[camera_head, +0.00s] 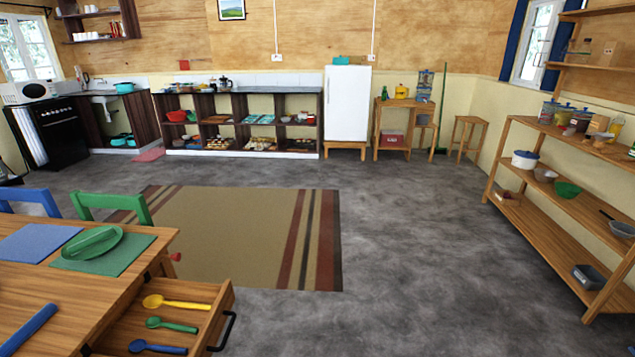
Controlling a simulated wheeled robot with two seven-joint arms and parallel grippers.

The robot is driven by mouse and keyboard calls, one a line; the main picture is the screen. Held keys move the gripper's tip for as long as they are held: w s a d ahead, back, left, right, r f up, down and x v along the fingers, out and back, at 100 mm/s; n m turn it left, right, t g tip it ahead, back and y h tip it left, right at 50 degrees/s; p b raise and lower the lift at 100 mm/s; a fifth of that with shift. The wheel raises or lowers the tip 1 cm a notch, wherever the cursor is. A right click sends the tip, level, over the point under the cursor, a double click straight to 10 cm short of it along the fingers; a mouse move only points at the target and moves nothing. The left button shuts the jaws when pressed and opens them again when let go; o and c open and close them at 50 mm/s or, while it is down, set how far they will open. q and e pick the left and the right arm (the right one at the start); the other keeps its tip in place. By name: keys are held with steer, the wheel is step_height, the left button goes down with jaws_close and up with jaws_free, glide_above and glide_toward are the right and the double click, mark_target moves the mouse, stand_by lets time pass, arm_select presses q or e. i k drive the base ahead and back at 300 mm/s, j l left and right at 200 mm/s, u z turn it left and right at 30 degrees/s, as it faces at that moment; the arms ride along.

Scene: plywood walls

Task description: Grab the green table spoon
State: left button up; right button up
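The green spoon (172,325) lies in the open wooden drawer (222,302) at the lower left, its round bowl toward the left and its handle toward the right. A yellow spoon (178,302) lies behind it, and a blue spoon (158,347) lies in front of it. The drawer sticks out from the wooden table (85,290) and has a dark handle (228,330) on its right side. The spoons lie apart from each other. Neither of my grippers shows in the view.
A green plate (92,243) on a green mat, a blue mat (38,242) and a blue object (28,330) lie on the table. Chairs (112,206) stand behind it. Wooden shelves (560,200) line the right wall.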

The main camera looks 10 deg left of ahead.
mark_target(155, 321)
steer(key=u, duration=1.05)
